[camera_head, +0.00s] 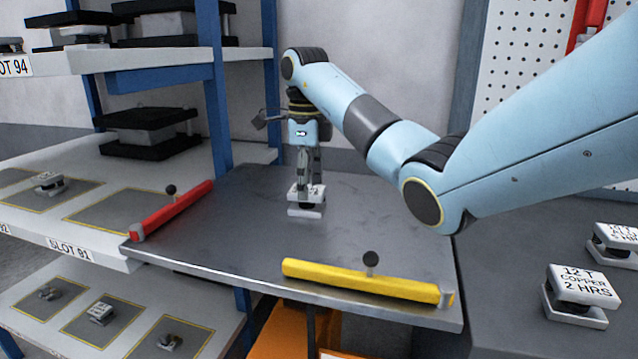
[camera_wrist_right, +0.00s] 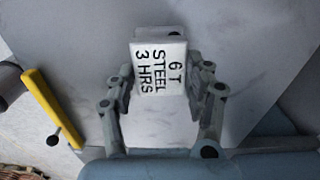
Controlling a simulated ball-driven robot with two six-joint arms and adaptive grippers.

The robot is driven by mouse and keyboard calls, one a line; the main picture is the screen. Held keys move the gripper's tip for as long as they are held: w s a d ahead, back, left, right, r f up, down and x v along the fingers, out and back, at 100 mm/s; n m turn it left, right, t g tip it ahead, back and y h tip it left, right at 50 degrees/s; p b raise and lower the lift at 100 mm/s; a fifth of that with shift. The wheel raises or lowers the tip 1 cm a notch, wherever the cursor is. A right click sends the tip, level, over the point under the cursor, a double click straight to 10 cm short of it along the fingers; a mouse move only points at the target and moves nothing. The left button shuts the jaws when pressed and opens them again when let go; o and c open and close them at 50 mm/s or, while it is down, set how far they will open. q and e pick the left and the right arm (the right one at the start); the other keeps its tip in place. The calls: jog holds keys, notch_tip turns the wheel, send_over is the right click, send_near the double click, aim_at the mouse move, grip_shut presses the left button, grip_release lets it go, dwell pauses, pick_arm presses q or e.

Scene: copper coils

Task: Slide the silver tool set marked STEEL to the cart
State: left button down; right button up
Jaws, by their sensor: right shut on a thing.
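The silver tool set marked STEEL is a small block with a pale top plate; in the right wrist view (camera_wrist_right: 160,68) its label reads "6 T STEEL 3 HRS". In the head view the tool set (camera_head: 305,211) stands upright on the grey metal top of the cart (camera_head: 390,228), near its middle. My right gripper (camera_head: 309,187) reaches down from above and is shut on the tool set. In the right wrist view its fingers (camera_wrist_right: 160,92) lie on both sides of the block. My left gripper is in neither view.
A red bar (camera_head: 172,210) with a black knob lies along the cart's shelf side. A yellow bar (camera_head: 360,281) lies along its front edge. A shelf (camera_head: 120,170) with marked slots stands left. A tool set marked COPPER (camera_head: 580,288) stands on the dark surface at right.

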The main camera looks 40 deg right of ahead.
jog(key=o, duration=1.2)
jog(key=shift+r+p, duration=2.35)
jog(key=shift+r, duration=0.2)
jog(key=shift+f, duration=0.1)
